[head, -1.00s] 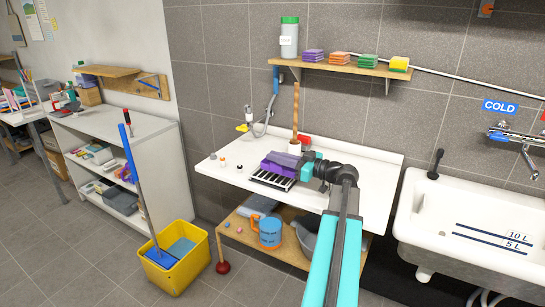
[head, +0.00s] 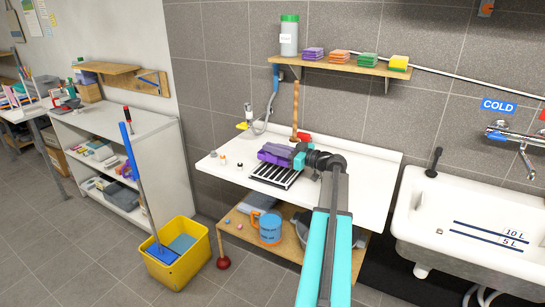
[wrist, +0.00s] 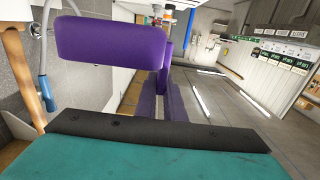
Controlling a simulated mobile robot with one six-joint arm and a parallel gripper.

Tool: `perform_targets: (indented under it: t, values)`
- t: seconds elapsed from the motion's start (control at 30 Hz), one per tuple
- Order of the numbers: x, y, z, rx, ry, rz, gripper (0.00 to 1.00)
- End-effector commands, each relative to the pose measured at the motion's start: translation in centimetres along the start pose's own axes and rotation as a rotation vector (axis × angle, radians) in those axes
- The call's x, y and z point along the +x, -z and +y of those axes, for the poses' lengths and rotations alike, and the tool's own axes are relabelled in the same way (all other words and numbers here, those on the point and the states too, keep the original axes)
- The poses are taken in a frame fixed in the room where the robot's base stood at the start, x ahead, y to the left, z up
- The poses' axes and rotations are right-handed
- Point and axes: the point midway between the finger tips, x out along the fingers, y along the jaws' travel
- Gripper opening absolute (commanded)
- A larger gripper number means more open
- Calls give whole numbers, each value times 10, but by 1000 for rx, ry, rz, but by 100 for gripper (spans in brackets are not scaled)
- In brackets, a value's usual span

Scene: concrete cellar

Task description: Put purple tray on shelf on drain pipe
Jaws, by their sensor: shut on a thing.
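My gripper (head: 294,155), with teal and black parts, is shut on a purple piece (head: 275,153), which I take to be the purple tray. It is above a black-and-white slatted rack (head: 275,175) on the white worktop; a small gap seems to separate them. In the wrist view the purple piece (wrist: 110,42) shows as a flat panel with narrower parts beyond it, past my teal gripper body. Its far side and the contact are hidden. A wooden wall shelf (head: 345,66) carries a purple stack (head: 313,54).
The white worktop (head: 365,190) has small jars at left and a wooden handle (head: 295,105) behind my gripper. Orange, green and yellow stacks and a bottle (head: 289,36) occupy the shelf. The sink (head: 470,215) stands right, a yellow bucket (head: 178,255) at left on the floor.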

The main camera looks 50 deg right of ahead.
Motion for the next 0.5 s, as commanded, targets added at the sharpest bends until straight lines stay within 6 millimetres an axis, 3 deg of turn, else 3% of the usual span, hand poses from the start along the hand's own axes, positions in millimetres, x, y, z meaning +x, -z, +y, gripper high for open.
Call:
perform_targets:
  t: [0.5]
  values:
    - [0,-31,0,1,0,1,0]
